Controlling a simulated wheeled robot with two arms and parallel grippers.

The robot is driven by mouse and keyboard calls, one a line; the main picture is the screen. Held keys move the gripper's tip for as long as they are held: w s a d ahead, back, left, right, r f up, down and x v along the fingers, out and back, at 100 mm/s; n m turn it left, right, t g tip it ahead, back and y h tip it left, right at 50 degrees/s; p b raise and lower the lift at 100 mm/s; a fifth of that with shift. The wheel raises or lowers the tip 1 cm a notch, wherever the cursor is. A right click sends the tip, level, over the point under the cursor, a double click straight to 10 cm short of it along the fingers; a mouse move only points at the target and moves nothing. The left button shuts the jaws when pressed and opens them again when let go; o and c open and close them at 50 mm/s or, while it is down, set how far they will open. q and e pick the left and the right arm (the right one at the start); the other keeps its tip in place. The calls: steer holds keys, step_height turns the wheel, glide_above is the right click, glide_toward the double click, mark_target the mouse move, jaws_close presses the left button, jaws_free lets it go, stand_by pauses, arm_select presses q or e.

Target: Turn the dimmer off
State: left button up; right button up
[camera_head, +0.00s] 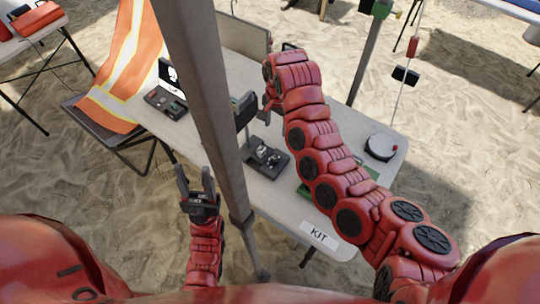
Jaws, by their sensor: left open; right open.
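I cannot tell for sure which item is the dimmer. A small dark box (244,109) shows at the right side of the grey post (205,85), and the post partly hides it. A black unit with small knobs (268,159) lies on the white table, below that box. My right gripper (267,104) is open, just right of the dark box; its fingers are small and partly hidden by its own arm, and I cannot tell whether they touch the box. My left gripper (195,170) is open and empty, left of the post and in front of the table, pointing up.
The white table (225,165) carries a black device with a screen (167,100), a round white-topped object (380,147) and a KIT label (319,235). A chair with an orange vest (120,65) stands left. The post rises between my arms. Sand surrounds the table.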

steer(key=b, duration=0.4)
glide_above(275, 159)
step_height(275, 159, down, 9)
steer(key=shift+r, duration=0.2)
step_height(275, 159, down, 6)
steer(key=shift+r+p, duration=0.15)
steer(key=shift+p, duration=1)
steer(key=shift+f, duration=1.25)
jaws_close()
